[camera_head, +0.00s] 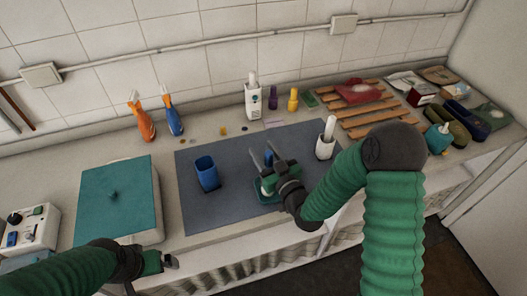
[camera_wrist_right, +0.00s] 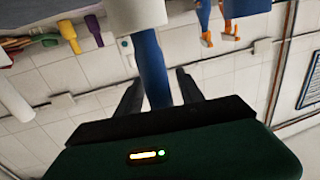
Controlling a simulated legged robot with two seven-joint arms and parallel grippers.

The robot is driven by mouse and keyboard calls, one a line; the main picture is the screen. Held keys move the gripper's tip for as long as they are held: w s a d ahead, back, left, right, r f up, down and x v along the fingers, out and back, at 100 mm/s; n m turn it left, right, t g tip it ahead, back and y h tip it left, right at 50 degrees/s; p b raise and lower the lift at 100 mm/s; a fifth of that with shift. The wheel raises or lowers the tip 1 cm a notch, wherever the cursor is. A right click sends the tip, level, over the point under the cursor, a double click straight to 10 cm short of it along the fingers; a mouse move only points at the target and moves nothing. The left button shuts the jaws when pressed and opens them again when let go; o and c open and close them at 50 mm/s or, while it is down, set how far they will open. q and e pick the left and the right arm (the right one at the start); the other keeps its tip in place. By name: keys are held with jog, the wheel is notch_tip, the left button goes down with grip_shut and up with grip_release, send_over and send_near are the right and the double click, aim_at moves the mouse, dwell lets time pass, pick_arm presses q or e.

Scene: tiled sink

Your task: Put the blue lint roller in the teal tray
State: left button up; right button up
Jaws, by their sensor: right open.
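My right gripper (camera_head: 263,153) is open over the dark mat, its fingers pointing toward the back wall. In the wrist view, the blue lint roller (camera_wrist_right: 150,60) has its blue handle between the two open fingers (camera_wrist_right: 157,85), with gaps at the sides. Its white roll (camera_wrist_right: 135,14) lies beyond the fingertips. In the head view a bit of blue shows by the fingers; the gripper hides the rest.
A blue cup (camera_head: 207,173) stands left of my right gripper. A white holder (camera_head: 325,148) stands right of it. A box with a teal lid (camera_head: 115,200) is at left. Spray bottles (camera_head: 143,120) and a white container (camera_head: 252,100) stand at the back. A wooden rack (camera_head: 365,108) lies right.

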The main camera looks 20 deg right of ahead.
aim_at(271, 163)
jog(key=shift+r, duration=0.1)
jog(key=s, duration=0.2)
jog(key=s+d+b, duration=0.1)
jog(key=s, duration=0.1)
jog(key=shift+s, duration=0.25)
jog(key=s+d+f+n+g+h+p, duration=0.15)
jog(key=s+f+g+p, duration=0.25)
jog(key=s+g+p, duration=0.4)
jog(key=s+r+m+g+h, duration=0.1)
jog(key=s+r+m+g, duration=0.1)
jog(key=s, duration=0.3)
jog(key=s+d+r+m+g+h, duration=0.1)
jog(key=s+r+g, duration=0.2)
jog(key=s, duration=0.3)
jog(key=shift+s+r+m+g, duration=0.15)
jog(key=shift+m+g, duration=0.2)
jog(key=shift+g, duration=0.45)
jog(key=shift+s, duration=0.15)
